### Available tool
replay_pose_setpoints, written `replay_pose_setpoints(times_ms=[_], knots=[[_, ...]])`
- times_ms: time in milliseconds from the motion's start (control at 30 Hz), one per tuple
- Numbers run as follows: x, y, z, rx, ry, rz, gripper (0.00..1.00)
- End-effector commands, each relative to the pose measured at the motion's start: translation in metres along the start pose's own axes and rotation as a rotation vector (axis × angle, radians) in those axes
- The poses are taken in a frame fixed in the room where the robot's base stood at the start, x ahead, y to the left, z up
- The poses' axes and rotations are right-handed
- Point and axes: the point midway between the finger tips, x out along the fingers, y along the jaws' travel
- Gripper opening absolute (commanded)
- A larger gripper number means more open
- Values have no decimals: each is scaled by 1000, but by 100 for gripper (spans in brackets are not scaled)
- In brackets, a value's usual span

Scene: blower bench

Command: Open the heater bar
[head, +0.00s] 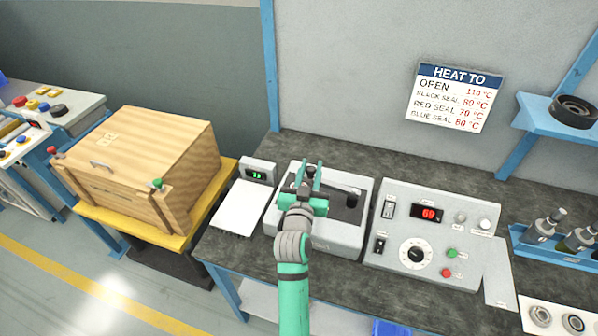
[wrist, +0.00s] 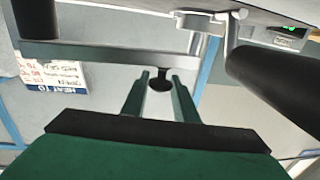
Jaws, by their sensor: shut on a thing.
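The heater unit (head: 350,236) is a light grey box with a dark top on the bench, in the middle of the head view. My gripper (head: 311,178) is over its top and hides part of it. In the wrist view a grey bar (wrist: 100,54) crosses in front of my gripper (wrist: 160,84), with a small black knob (wrist: 160,80) between the fingertips. My gripper is shut on this knob. Dark cylinders show at the upper left and right of the wrist view. How far the bar is raised is hard to tell.
A control box (head: 430,232) with a red display reading about 69 stands to the right. A small green-lit meter (head: 258,170) and a white sheet (head: 239,207) are at left. A wooden crate (head: 150,165) stands further left. A sign (head: 455,97) lists temperatures.

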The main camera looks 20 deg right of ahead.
Motion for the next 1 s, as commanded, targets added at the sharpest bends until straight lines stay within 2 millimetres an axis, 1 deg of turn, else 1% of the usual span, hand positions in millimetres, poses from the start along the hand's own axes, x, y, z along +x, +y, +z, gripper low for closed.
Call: replay_pose_setpoints(times_ms=[33,167,433,467,500,533,867,1000], knots=[[2,5,1,0,-2,17,0],[5,13,1,0,0,43,0],[5,14,1,-1,0,45,0],[5,14,1,-1,0,45,29],[5,13,1,-1,0,45,38],[5,13,1,-1,1,45,45],[4,12,0,0,1,43,45],[-7,11,1,-2,1,41,45]])
